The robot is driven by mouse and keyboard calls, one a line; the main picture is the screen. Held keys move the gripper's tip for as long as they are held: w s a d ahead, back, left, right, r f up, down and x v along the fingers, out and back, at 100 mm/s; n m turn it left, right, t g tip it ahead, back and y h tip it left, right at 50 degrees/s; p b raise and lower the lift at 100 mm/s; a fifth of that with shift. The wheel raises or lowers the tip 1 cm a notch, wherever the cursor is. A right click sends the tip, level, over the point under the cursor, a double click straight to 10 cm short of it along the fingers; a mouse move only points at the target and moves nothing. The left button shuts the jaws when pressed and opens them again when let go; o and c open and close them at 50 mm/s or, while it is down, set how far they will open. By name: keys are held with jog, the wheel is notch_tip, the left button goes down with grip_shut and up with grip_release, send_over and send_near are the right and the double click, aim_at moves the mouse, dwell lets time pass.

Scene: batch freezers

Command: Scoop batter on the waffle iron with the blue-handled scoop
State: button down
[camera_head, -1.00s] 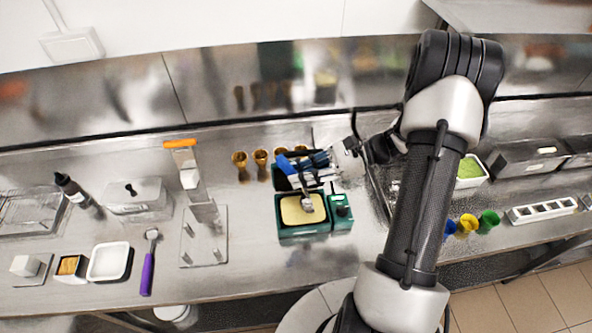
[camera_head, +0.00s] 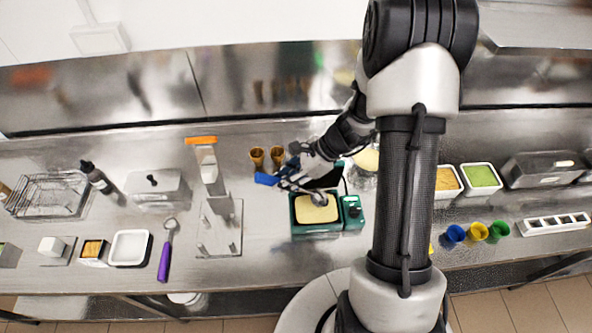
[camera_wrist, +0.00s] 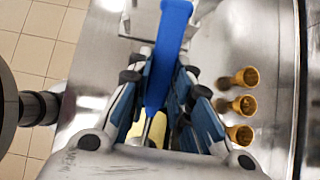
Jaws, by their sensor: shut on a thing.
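The waffle iron is green with its lid up, and its lower plate (camera_head: 302,230) is open on the counter. Pale yellow batter (camera_head: 312,212) covers that plate. My gripper (camera_head: 296,174) is above the back of the iron, shut on the blue-handled scoop (camera_head: 267,179). The blue handle also shows between my fingers in the wrist view (camera_wrist: 171,45). The scoop's metal head (camera_head: 319,198) is over the batter; I cannot tell whether it touches. A pale round batter container (camera_head: 367,159) shows partly behind my arm.
Several brown cones (camera_head: 257,157) stand behind the iron. A steel stand with an orange top (camera_head: 201,140) and a purple-handled scoop (camera_head: 165,258) are to the left. Tubs of yellow and green (camera_head: 481,176) contents and coloured cups (camera_head: 476,231) are to the right.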

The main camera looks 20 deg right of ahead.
jog(key=a+f+h+p, duration=0.1)
jog(key=p, duration=0.1)
jog(key=a+f+g+h+p, duration=0.1)
jog(key=a+h, duration=0.1)
jog(key=shift+w+f+p, duration=0.25)
jog(key=shift+w+p, duration=0.15)
jog(key=f+h+p, duration=0.1)
jog(key=p, duration=0.3)
jog(key=a+g+h+p, duration=0.1)
jog(key=h+p, duration=0.1)
jog(key=p, duration=0.2)
jog(key=shift+w+a+f, duration=0.25)
jog(key=shift+w+f, duration=0.1)
jog(key=shift+f, duration=0.05)
